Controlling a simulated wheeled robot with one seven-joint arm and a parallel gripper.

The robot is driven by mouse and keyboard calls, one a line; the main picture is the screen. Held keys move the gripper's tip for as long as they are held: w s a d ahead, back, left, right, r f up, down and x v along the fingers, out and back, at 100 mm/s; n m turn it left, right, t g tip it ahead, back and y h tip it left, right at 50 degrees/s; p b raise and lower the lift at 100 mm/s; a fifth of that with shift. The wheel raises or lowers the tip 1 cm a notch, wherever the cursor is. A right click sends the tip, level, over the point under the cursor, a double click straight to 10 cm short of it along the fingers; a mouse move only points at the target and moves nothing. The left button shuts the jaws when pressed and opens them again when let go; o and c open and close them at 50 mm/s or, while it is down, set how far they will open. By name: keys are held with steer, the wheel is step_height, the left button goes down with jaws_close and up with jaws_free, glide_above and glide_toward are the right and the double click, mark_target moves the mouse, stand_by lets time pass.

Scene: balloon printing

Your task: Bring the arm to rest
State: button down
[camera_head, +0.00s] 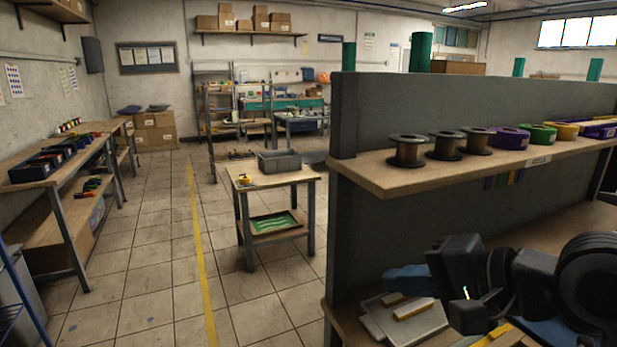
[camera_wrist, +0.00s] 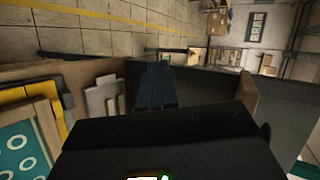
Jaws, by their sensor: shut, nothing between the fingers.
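My gripper (camera_head: 390,279) points left, above a light grey tray with yellow pieces. Its blue fingers are together and hold nothing. In the wrist view my gripper (camera_wrist: 156,68) shows as dark blue fingers side by side, with no object at the tips. The dark gripper body hides the lower part of that view.
The grey tray (camera_head: 415,327) lies on the bench below my gripper. A grey partition (camera_head: 460,115) carries a wooden shelf (camera_head: 400,183) with dark spools (camera_head: 408,150) and coloured rolls above the arm. A small wooden table (camera_head: 270,179) stands beyond. The tiled floor at left is clear.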

steer(key=a+r+m+t+y, duration=0.1)
steer(key=a+r+t, duration=0.2)
steer(key=a+t, duration=0.3)
steer(key=s+d+f+t+h, duration=0.15)
steer(key=s+f+h, duration=0.25)
steer(key=s+f, duration=0.45)
steer(key=s+d+f+h, duration=0.3)
steer(key=s+f+h, duration=0.3)
steer(key=s, duration=0.4)
steer(key=s+d+f+n+g, duration=0.1)
steer(key=s+d+n, duration=0.3)
steer(key=s, duration=0.5)
steer(key=s+d+n, duration=0.3)
steer(key=s+n, duration=0.3)
steer(key=s, duration=0.4)
steer(key=shift+s+d+f+g+y+b, duration=0.15)
steer(key=shift+d+f+g+y+b, duration=0.15)
steer(key=shift+d+f+g+b, duration=0.1)
